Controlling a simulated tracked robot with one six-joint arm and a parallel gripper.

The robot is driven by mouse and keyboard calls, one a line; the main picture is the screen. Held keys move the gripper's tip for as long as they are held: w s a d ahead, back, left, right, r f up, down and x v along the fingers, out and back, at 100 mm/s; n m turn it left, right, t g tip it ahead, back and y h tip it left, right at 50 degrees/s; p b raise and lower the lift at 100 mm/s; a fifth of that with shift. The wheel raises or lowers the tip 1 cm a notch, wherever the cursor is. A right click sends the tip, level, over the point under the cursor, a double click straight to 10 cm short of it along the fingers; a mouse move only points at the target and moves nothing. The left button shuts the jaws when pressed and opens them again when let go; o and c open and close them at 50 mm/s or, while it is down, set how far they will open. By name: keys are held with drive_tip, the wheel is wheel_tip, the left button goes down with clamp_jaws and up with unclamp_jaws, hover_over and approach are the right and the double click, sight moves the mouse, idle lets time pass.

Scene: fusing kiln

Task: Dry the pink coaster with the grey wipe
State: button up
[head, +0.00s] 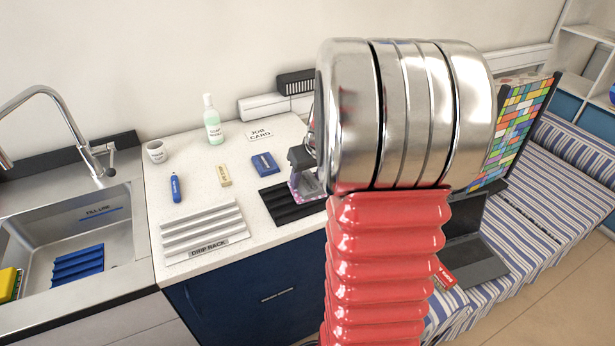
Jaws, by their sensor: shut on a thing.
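My gripper (304,174) is small in the head view, partly hidden behind my own arm. It is shut on the grey wipe (313,185), which shows as a light grey patch below the jaws. The pink coaster (295,193) shows as a narrow pink-purple edge next to and under the wipe, at the black ridged rack (283,208). The wipe overlaps the coaster in this view; whether they touch is hard to tell. Most of the coaster is hidden.
A white drip rack (202,229) is left of the black rack. The sink (120,250) is left.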

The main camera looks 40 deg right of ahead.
sight(307, 182)
drive_tip(key=shift+f, duration=0.25)
idle(0.3)
drive_tip(key=o, duration=0.7)
drive_tip(key=shift+c, duration=0.2)
drive_tip(key=shift+r, duration=0.25)
idle(0.3)
drive_tip(key=shift+c, duration=0.5)
drive_tip(key=c, duration=0.8)
drive_tip(key=shift+r, duration=2.55)
drive_tip(key=shift+c, duration=0.2)
